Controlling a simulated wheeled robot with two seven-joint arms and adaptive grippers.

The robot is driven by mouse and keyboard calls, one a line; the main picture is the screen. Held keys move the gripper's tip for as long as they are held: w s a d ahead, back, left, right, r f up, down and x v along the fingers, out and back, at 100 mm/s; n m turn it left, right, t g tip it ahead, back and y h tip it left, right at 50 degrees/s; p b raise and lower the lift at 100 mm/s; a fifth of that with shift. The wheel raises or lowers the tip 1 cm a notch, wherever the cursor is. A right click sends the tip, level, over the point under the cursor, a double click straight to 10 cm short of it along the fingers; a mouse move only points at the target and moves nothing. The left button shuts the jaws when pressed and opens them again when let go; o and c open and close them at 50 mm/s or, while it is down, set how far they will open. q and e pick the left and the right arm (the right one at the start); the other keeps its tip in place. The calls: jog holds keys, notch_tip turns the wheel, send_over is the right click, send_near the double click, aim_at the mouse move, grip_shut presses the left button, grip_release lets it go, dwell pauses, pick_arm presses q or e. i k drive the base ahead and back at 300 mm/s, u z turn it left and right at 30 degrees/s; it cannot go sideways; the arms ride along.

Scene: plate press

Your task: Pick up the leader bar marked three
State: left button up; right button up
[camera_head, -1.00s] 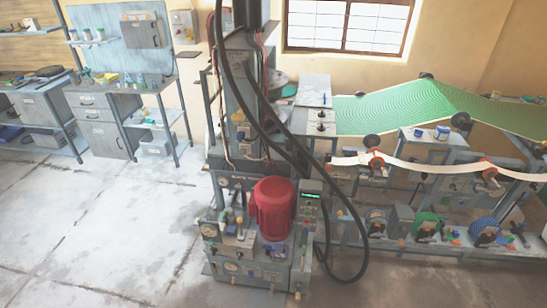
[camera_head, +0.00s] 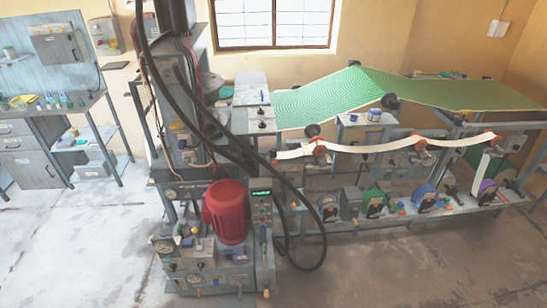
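I cannot make out a leader bar marked three, and no marking with that number is readable at this size. A white strip (camera_head: 385,148) runs over orange rollers (camera_head: 320,150) along the front of the machine on the right. Below it, a row of reels sits on the lower frame, among them a green one (camera_head: 376,203), a blue one (camera_head: 424,198) and a purple one (camera_head: 487,188). Neither of my grippers is in view.
A press with a red motor (camera_head: 226,212) and looping black hoses (camera_head: 318,215) stands left of centre. A patterned green sheet (camera_head: 330,98) slopes over the machine's top. A workbench (camera_head: 38,125) stands at the left. The pale floor (camera_head: 75,245) is clear at front left.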

aim_at(272, 152)
jog(key=z, duration=1.35)
jog(key=i, duration=2.6)
jog(key=u, duration=2.75)
jog(key=i, duration=0.35)
jog(key=z, duration=0.05)
